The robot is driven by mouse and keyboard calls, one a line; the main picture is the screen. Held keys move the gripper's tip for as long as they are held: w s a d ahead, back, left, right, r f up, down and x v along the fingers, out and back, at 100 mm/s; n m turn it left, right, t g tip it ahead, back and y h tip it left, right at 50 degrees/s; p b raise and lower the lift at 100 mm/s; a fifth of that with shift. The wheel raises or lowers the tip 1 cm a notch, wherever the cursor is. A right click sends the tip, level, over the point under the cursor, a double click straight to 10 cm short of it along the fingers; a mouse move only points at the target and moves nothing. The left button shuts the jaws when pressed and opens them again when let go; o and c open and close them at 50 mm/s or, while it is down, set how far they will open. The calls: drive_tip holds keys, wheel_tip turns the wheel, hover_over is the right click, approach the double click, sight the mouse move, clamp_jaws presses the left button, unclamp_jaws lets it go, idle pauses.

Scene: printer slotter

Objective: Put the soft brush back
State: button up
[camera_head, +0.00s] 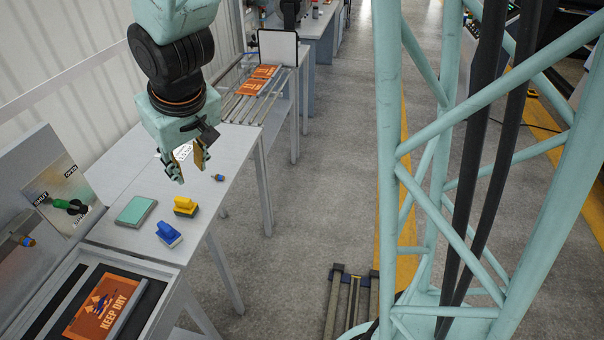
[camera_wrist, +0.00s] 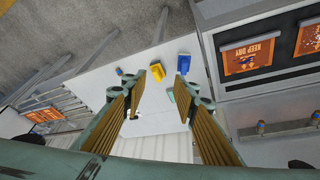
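Two handled, brush-like tools stand on the white table: a yellow one (camera_head: 185,206) and a blue one (camera_head: 168,235). I cannot tell from their look which is the soft brush. The wrist view also shows the yellow tool (camera_wrist: 157,72) and the blue tool (camera_wrist: 183,64), beyond my fingertips. My gripper (camera_head: 190,162) is open and empty. It hangs above the table, behind the yellow tool in the head view. In the wrist view my gripper (camera_wrist: 161,90) has its two ribbed fingers well apart.
A teal flat block (camera_head: 135,211) lies left of the tools, and a small blue-and-orange cylinder (camera_head: 218,178) lies near the table's right edge. A tray (camera_head: 150,300) with an orange KEEP DRY print is in front. A SHUT/OPEN lever panel (camera_head: 62,190) stands left. Rollers (camera_head: 250,108) run behind.

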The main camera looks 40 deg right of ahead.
drive_tip(key=s+d+r+m, duration=0.1)
drive_tip(key=s+d+r, duration=0.2)
drive_tip(key=s+r, duration=0.35)
drive_tip(key=s+d+r, duration=0.4)
drive_tip(key=s+r, duration=0.1)
drive_tip(key=s, duration=0.3)
drive_tip(key=s+d+r, duration=0.1)
drive_tip(key=s+r, duration=0.1)
drive_tip(key=s, duration=0.7)
drive_tip(key=s+d+r+m, duration=0.1)
drive_tip(key=s+r, duration=0.1)
drive_tip(key=s, duration=0.6)
drive_tip(key=shift+s+r+g, duration=0.3)
drive_tip(key=shift+s+r, duration=0.05)
drive_tip(key=shift+r, duration=0.05)
drive_tip(key=shift+d+m, duration=0.2)
drive_tip(key=shift+m, duration=0.1)
